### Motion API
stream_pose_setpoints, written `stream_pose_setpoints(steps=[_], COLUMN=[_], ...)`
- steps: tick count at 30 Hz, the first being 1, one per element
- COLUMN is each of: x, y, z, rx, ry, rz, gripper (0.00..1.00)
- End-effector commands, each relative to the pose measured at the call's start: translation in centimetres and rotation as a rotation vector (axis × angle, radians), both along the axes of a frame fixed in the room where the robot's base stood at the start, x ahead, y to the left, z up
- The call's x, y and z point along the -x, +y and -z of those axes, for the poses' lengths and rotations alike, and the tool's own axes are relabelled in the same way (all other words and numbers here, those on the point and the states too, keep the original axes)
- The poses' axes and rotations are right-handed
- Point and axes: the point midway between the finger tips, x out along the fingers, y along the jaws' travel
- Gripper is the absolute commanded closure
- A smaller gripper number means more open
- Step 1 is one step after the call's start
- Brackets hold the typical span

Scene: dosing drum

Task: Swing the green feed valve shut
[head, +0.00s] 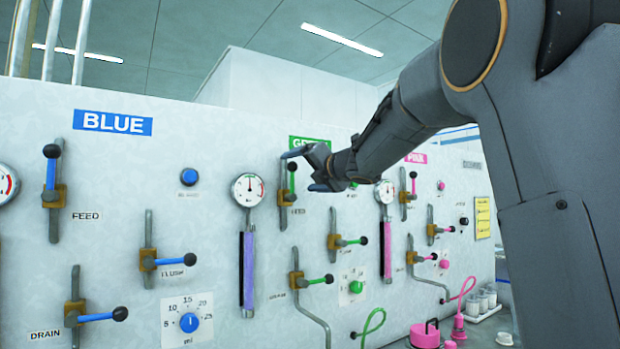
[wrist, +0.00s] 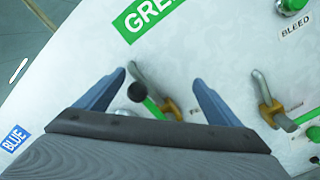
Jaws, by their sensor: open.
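The green feed valve (head: 287,197) is on the white panel below the green sign. Its green lever (head: 291,182) stands upright, in line with its pipe, with a dark knob at the top. My gripper (head: 300,171) is open at this lever, fingers spread. In the wrist view the dark knob (wrist: 137,91) and green lever (wrist: 153,107) show between the two blue-grey fingers (wrist: 163,84), nearer the left one. The brass valve body (wrist: 172,108) is partly hidden behind the gripper. Whether a finger touches the lever I cannot tell.
A round gauge (head: 248,189) is just left of the green feed valve. Another green-levered valve (head: 337,240) sits below right, its lever sideways. The blue feed valve (head: 52,190) is far left, lever upright.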

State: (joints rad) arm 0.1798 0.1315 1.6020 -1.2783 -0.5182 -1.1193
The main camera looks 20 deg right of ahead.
Motion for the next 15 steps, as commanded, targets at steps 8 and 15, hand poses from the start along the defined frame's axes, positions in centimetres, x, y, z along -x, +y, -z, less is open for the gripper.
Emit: stream_pose_setpoints(steps=[8, 15], x=[-0.5, -0.7], y=[-1.4, -2.1], z=[0.7, 1.2], rx=[0.000, 0.001], ry=[0.001, 0.003], rz=[0.001, 0.003], gripper=[0.12, 0.12])
